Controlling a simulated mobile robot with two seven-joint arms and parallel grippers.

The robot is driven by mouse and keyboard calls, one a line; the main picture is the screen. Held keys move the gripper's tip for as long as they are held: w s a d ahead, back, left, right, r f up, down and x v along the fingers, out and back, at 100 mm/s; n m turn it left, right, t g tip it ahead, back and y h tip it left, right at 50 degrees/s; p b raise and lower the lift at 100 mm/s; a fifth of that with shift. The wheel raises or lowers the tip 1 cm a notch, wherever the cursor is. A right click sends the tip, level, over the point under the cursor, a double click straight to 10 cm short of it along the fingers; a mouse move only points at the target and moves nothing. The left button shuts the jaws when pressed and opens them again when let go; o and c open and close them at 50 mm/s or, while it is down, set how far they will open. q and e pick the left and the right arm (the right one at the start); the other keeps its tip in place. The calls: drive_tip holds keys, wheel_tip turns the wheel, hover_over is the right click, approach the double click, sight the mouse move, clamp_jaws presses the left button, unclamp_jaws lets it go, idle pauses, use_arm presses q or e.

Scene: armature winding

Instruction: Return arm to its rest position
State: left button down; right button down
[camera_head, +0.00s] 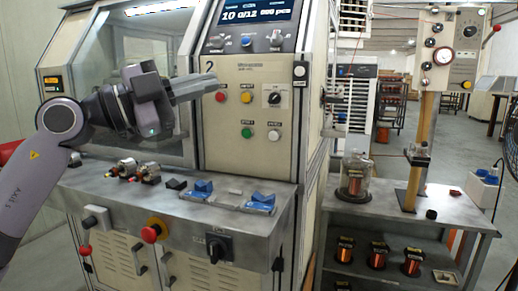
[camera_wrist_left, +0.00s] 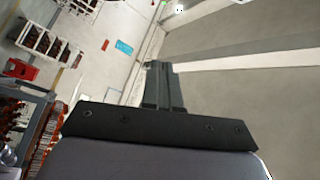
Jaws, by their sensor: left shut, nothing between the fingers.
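My left arm comes in from the left in the head view. Its left gripper (camera_head: 196,86) is raised in front of the winding machine (camera_head: 245,160), level with the upper control panel, with its fingers pointing right. The fingers are shut together and hold nothing. In the left wrist view the closed fingers (camera_wrist_left: 164,86) stand against a grey floor and wall, with nothing between them. My right gripper shows in neither view.
Below the gripper, the machine's ledge (camera_head: 225,215) carries several small armatures (camera_head: 137,170) and blue fixtures (camera_head: 203,189). A red mushroom button (camera_head: 149,234) sticks out at the front. At right, a side table (camera_head: 380,208) bears a copper spool in a glass jar (camera_head: 355,178) and a wooden post (camera_head: 422,120).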

use_arm(q)
drive_tip(key=s+a+f+n+t+y+p, duration=0.15)
drive_tip(key=f+n+t+y, duration=0.35)
drive_tip(key=f, duration=0.6)
drive_tip(key=s+a+f+n+t+y+p, duration=0.1)
drive_tip(key=a+f+n+y, duration=0.15)
drive_tip(key=f+n, duration=0.7)
drive_tip(key=s+a+f+n+t+y+p, duration=0.1)
drive_tip(key=a+f+n+t+y+p, duration=0.2)
drive_tip(key=f, duration=1)
drive_tip(key=s+a+f+n+g+y, duration=0.2)
drive_tip(key=s+f+g, duration=0.2)
drive_tip(key=s+f, duration=0.6)
drive_tip(key=s+a+f+n+g+y, duration=0.2)
drive_tip(key=s+f+g+y, duration=0.1)
drive_tip(key=s+f, duration=0.8)
wheel_tip(320, 180, down, 2)
drive_tip(key=shift+s+f+g+p, duration=0.3)
drive_tip(key=shift+g+p, duration=0.1)
drive_tip(key=shift+g, duration=0.2)
drive_tip(key=shift+a+r, duration=0.1)
